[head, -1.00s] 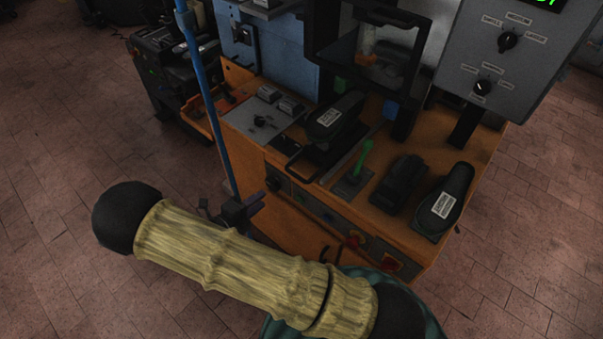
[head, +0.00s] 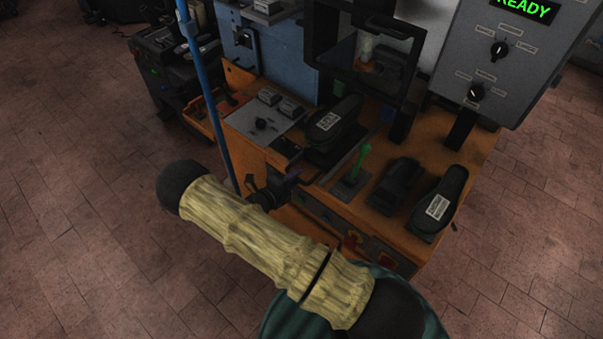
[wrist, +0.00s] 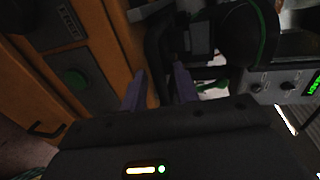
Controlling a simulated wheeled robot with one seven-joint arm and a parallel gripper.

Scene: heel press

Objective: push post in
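The heel press is an orange bench (head: 460,148) with a dark upright frame (head: 400,125) at its back. I cannot tell for sure which part is the post. A green lever (head: 355,165) stands on a small plate on the bench top and leans right. A green piece also shows beyond my fingers in the wrist view (wrist: 215,86). My gripper (head: 283,187) is at the bench's front edge, left of the green lever. In the wrist view its two fingers (wrist: 160,90) are apart with nothing clearly between them.
Dark shoe-shaped pieces with white labels stand at the middle (head: 333,122) and right (head: 437,207) of the bench. A control box (head: 500,60) with dials reads READY. A blue pole (head: 207,90) rises left of my gripper. Floor is clear at the right.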

